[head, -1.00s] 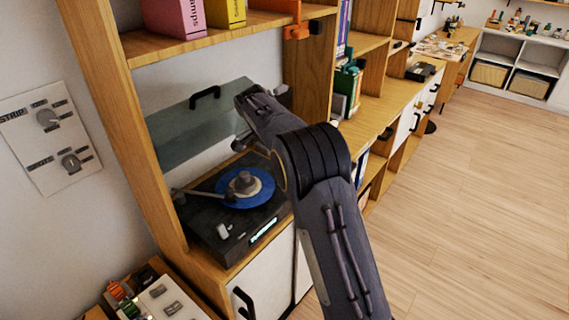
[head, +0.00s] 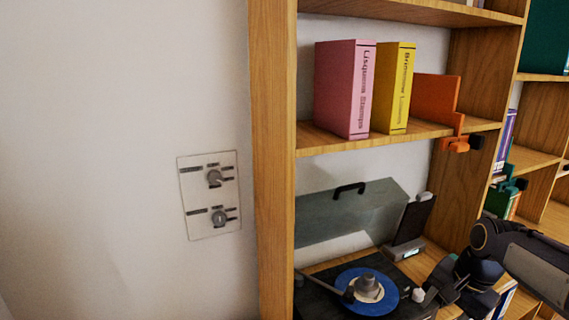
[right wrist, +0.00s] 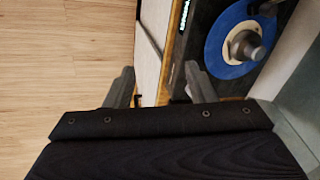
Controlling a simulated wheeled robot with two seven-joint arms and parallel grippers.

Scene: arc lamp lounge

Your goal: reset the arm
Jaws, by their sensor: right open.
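A dark record player (head: 318,302) stands on the shelf at the bottom of the head view, its lower part cut off by the frame. A blue record (head: 384,302) with a pale label lies on it. The grey tonearm (head: 325,287) reaches in from the left, and its head end is over the record's left part. Whether it touches the record I cannot tell. The greenish lid (head: 345,213) stands raised behind. My right gripper (head: 428,294) is at the player's right side. In the right wrist view its jaws (right wrist: 162,88) are open and empty, with the record (right wrist: 222,60) to their right.
A dark tablet-like panel (head: 412,218) leans beside the lid. Pink (head: 340,90) and yellow (head: 392,90) binders stand on the shelf above, with an orange bookend (head: 440,97). A wooden upright (head: 272,160) and a wall panel with two knobs (head: 208,195) are at left.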

